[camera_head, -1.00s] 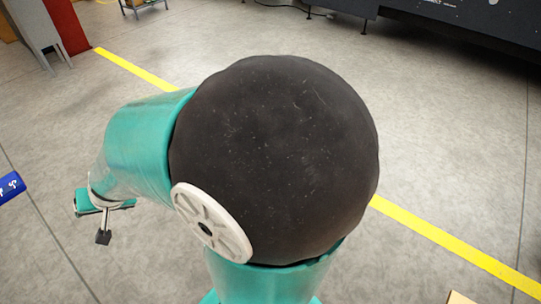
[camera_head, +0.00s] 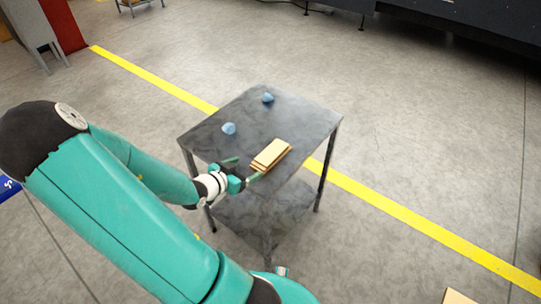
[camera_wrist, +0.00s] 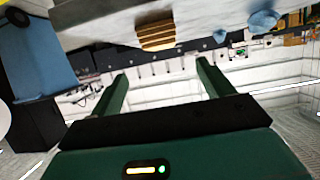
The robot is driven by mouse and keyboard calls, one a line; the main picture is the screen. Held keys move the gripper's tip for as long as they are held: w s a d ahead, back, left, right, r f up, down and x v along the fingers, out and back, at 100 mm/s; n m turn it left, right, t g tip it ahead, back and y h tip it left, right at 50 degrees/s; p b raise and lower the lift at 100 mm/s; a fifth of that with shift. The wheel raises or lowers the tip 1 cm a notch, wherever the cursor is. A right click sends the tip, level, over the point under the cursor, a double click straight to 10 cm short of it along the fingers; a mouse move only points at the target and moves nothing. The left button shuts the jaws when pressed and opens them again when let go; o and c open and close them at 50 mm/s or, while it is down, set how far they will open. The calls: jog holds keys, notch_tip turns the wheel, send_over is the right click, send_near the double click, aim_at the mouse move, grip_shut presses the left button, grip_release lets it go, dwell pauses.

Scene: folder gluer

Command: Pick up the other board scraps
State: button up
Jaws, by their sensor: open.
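A small stack of tan board scraps (camera_head: 271,153) lies on the grey table top near its right front edge. The stack also shows in the wrist view (camera_wrist: 156,36), which looks upside down. My gripper (camera_head: 246,170) is at the front edge of the table, just short of the stack. Its two green fingers are apart with nothing between them, as the wrist view (camera_wrist: 162,74) also shows. Another tan piece (camera_head: 458,297), perhaps a board, is cut off at the bottom right of the head view.
Two blue lumps (camera_head: 228,128) (camera_head: 267,98) rest on the table (camera_head: 310,118), behind the stack. The table has a lower shelf (camera_head: 280,207). A yellow floor line (camera_head: 400,211) runs behind it. A dark machine (camera_head: 470,30) stands at the back right.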

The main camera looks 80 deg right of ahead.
aim_at(265, 158)
jog(key=x, duration=1.1)
jog(key=shift+d+f, duration=0.2)
jog(key=shift+d, duration=0.15)
jog(key=c, duration=1.1)
